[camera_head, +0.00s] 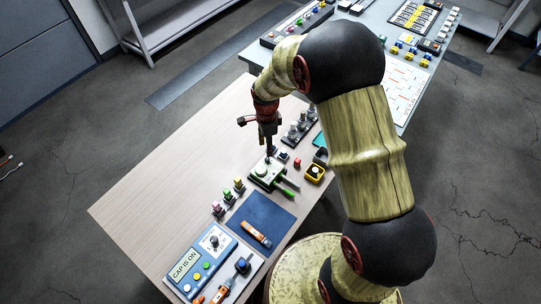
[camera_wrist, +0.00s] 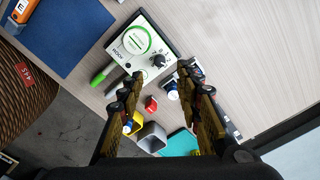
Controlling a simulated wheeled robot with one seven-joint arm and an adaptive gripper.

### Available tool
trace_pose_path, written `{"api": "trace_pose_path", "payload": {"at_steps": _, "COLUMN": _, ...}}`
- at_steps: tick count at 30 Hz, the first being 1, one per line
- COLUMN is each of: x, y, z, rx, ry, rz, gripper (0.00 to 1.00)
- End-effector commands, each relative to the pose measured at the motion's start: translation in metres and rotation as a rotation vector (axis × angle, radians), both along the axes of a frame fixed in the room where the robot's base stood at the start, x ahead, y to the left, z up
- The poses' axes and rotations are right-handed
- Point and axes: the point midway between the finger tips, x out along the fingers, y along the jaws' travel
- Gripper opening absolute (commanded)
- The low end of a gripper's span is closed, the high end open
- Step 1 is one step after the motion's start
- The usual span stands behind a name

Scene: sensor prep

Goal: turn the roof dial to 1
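The roof device is a pale panel (camera_wrist: 146,32) with a round green-ringed part and "ROOF" lettering in the wrist view. Its roof dial is a small black knob (camera_wrist: 158,60) with small marks beside it, too small to read surely. In the head view the device (camera_head: 265,173) sits on the wooden table, and the knob is not clear there. My gripper (camera_wrist: 160,80) is open and empty in the wrist view, its fingers apart and pointing toward the panel's dial end. In the head view my gripper (camera_head: 268,156) hangs just above the device's far end. Contact with the dial cannot be told.
A green handle (camera_wrist: 102,75) sticks out beside the panel. A red block (camera_wrist: 151,104), a grey cup (camera_wrist: 152,135) and a teal piece (camera_wrist: 180,143) are close by. A blue mat (camera_head: 260,222) and the "CAP IS ON" panel (camera_head: 186,265) lie nearer. The table's left side (camera_head: 160,200) is clear.

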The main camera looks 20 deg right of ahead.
Motion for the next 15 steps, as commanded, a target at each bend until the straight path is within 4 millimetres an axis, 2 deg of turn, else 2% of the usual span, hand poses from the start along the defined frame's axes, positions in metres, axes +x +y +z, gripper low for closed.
{"api": "trace_pose_path", "payload": {"at_steps": 5, "x": 0.000, "y": 0.000, "z": -0.010, "rx": 0.000, "ry": 0.001, "rz": -0.031, "gripper": 0.35}}
{"api": "trace_pose_path", "payload": {"at_steps": 15, "x": 0.000, "y": 0.000, "z": -0.061, "rx": 0.000, "ry": 0.002, "rz": -0.029, "gripper": 0.35}}
